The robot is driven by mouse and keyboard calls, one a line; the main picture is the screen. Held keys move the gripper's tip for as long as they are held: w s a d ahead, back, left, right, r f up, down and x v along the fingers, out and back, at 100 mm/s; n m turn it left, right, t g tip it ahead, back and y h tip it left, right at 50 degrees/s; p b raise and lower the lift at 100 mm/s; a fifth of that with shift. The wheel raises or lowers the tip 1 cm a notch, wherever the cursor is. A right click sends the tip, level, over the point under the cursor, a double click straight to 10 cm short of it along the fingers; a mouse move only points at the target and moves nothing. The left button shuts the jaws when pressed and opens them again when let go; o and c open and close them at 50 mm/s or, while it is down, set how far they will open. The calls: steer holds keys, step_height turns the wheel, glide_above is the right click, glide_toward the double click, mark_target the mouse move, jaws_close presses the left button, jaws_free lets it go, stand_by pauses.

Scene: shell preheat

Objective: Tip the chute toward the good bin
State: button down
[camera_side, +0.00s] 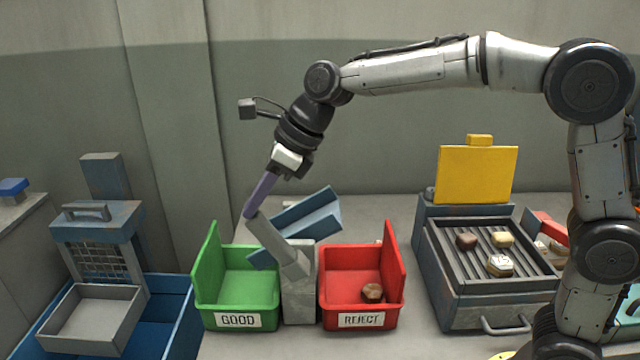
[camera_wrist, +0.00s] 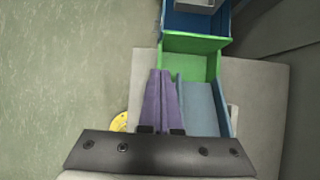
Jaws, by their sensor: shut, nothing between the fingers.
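The blue chute (camera_side: 308,215) sits on a grey post (camera_side: 299,295) between the bins. It is tilted, its high end right and its low end left over the green bin marked GOOD (camera_side: 237,320). The visible part of the chute is bare in the wrist view (camera_wrist: 201,110). A grey bar (camera_side: 272,238) leans up and left from the post. My gripper (camera_side: 249,213) has purple fingers, shut and empty, at the bar's upper end; I cannot tell whether they touch it. In the wrist view the fingers (camera_wrist: 160,72) are beside the chute.
The red bin marked REJECT (camera_side: 361,320), right of the post, holds a brown piece (camera_side: 372,291). A grill-like box (camera_side: 440,290) with a raised yellow lid (camera_side: 477,175) and 3 pieces stands further right. A blue container (camera_side: 180,305) with a grey tray (camera_side: 92,318) is at left.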

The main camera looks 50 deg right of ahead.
steer(key=shift+s+d+r, duration=1.2)
steer(key=shift+d+r, duration=0.05)
step_height(320, 180, up, 9)
steer(key=w+a, duration=0.2)
steer(key=shift+w+a, duration=0.15)
steer(key=shift+a, duration=0.05)
